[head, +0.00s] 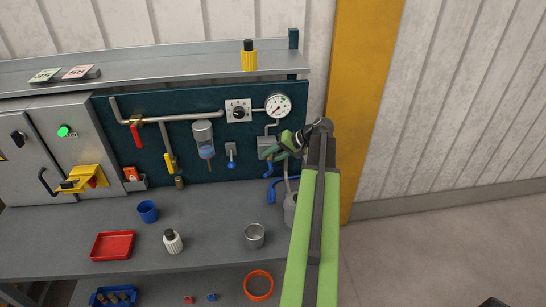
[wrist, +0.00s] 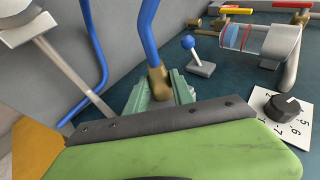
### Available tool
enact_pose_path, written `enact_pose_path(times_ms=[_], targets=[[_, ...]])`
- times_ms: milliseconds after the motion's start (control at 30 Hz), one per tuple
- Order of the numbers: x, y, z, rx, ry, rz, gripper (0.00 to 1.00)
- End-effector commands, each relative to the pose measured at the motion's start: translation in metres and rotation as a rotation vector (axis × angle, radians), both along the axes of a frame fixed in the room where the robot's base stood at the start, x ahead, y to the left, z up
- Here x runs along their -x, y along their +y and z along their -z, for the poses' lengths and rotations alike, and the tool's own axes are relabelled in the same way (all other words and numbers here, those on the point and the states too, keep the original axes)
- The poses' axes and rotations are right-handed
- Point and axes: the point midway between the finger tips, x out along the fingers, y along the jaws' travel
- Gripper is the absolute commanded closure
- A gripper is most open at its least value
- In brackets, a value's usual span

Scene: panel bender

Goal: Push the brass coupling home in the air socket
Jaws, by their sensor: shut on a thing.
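The brass coupling (wrist: 157,82) sits between the pale green jaws of my gripper (wrist: 161,92) in the wrist view, with a blue hose (wrist: 148,28) running from its end. My gripper (head: 275,152) is shut on it, close to the teal panel. A grey box (head: 266,143) below the gauge is right at the gripper in the head view; I cannot tell whether it is the air socket. The coupling's other end is hidden behind my gripper, so I cannot tell whether it touches or sits in the socket. The blue hose (head: 271,190) hangs below the gripper.
A gauge (head: 278,106), a dial (head: 238,111) and a small blue lever (head: 231,154) are on the panel (head: 212,177) near my gripper. A red valve handle (head: 137,135) and a yellow one (head: 169,163) are farther left. A metal can (head: 254,236) stands on the bench below.

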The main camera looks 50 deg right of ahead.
Motion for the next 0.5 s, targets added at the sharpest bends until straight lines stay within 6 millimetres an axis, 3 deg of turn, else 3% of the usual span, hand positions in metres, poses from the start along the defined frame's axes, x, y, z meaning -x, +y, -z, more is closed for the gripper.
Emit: enact_pose_path(times_ms=[33,67,233,500], targets=[[-0.0012,-0.0009,0.0,0.0,0.0,0.0,1.0],[-0.001,-0.0008,-0.0001,0.0,0.0,0.0,0.69],[-0.0009,-0.0003,-0.0001,0.0,0.0,0.0,0.47],[-0.001,-0.0001,-0.0002,0.0,0.0,-0.001,0.46]])
